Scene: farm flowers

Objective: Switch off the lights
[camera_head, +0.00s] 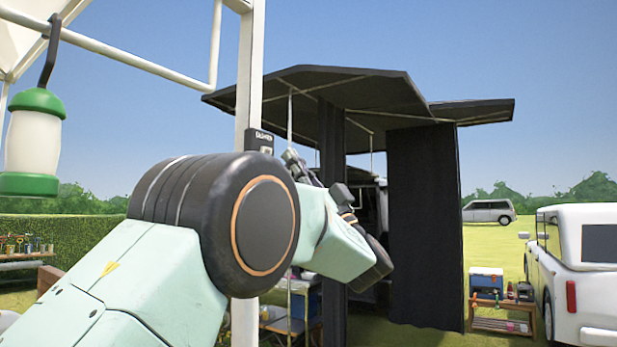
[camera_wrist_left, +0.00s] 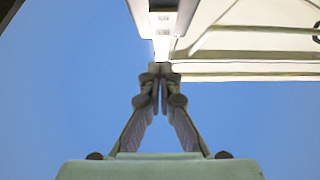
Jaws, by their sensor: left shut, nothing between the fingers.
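A small dark switch box (camera_head: 259,141) with pale lettering is fixed to the white upright post (camera_head: 249,75) in the head view. My left gripper (camera_head: 294,160) is just right of the box and a little lower, partly hidden behind my own arm. In the left wrist view its fingertips (camera_wrist_left: 161,76) are together and empty, just below the bright post (camera_wrist_left: 163,45). I cannot tell whether they touch the post or the box. A green and white lantern (camera_head: 33,145) hangs from a dark hook at the left; I cannot tell if it is lit. My right gripper is out of view.
A white canopy frame (camera_head: 130,57) runs overhead at the left. A black canopy (camera_head: 330,95) with a dark side curtain (camera_head: 425,225) stands behind my arm. A white vehicle (camera_head: 580,270) is parked at the right, beside a low wooden rack (camera_head: 503,325). Open grass lies between them.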

